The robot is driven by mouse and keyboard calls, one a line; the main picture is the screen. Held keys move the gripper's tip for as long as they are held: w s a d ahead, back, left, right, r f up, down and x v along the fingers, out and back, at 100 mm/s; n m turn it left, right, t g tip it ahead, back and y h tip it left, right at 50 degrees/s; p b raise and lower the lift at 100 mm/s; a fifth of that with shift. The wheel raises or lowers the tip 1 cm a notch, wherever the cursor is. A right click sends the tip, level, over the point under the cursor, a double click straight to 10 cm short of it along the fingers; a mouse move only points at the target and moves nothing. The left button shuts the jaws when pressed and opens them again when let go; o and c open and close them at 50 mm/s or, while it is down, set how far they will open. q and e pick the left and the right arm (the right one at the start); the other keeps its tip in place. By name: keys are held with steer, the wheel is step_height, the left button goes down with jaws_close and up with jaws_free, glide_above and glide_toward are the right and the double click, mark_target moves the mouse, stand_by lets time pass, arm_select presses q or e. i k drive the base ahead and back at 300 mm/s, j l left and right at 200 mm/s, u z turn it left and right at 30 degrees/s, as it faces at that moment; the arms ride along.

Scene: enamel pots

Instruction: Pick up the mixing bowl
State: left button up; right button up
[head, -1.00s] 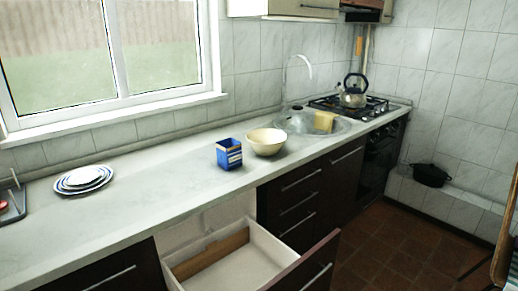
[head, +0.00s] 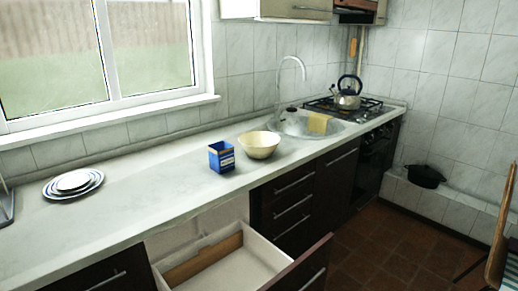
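The mixing bowl (head: 259,146) is cream-coloured and stands upright on the pale countertop (head: 150,192), just left of the sink. A blue box (head: 221,157) with an open top stands close to its left side. Neither of my grippers shows in the head view.
An open drawer (head: 222,262) juts out below the counter in front of the bowl. Plates (head: 73,184) are stacked at the left. The sink (head: 298,124) with a yellow sponge or cloth (head: 318,123), and a kettle (head: 347,97) on the stove, are to the right. A black pot (head: 424,176) sits low at right.

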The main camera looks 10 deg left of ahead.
mark_target(258, 145)
steer(key=i+l+u, duration=0.1)
steer(key=i+l, duration=0.15)
steer(key=i+l+u, duration=0.1)
steer(key=i+l, duration=0.2)
steer(key=i+l+u, duration=0.1)
steer(key=l, duration=0.35)
steer(key=i+l+u, duration=0.1)
steer(key=i+l, duration=0.25)
steer(key=i+l+u, duration=0.1)
steer(key=l, duration=0.35)
steer(key=i+l+u, duration=0.1)
steer(key=i+l, duration=0.25)
steer(key=i+l+u, duration=0.1)
steer(key=l, duration=0.4)
steer(key=i+l+u, duration=0.1)
steer(key=i+l, duration=0.15)
steer(key=l, duration=0.2)
steer(key=i+l+u, duration=0.3)
steer(key=i, duration=0.35)
steer(key=i+l+u, duration=0.15)
steer(key=i, duration=0.25)
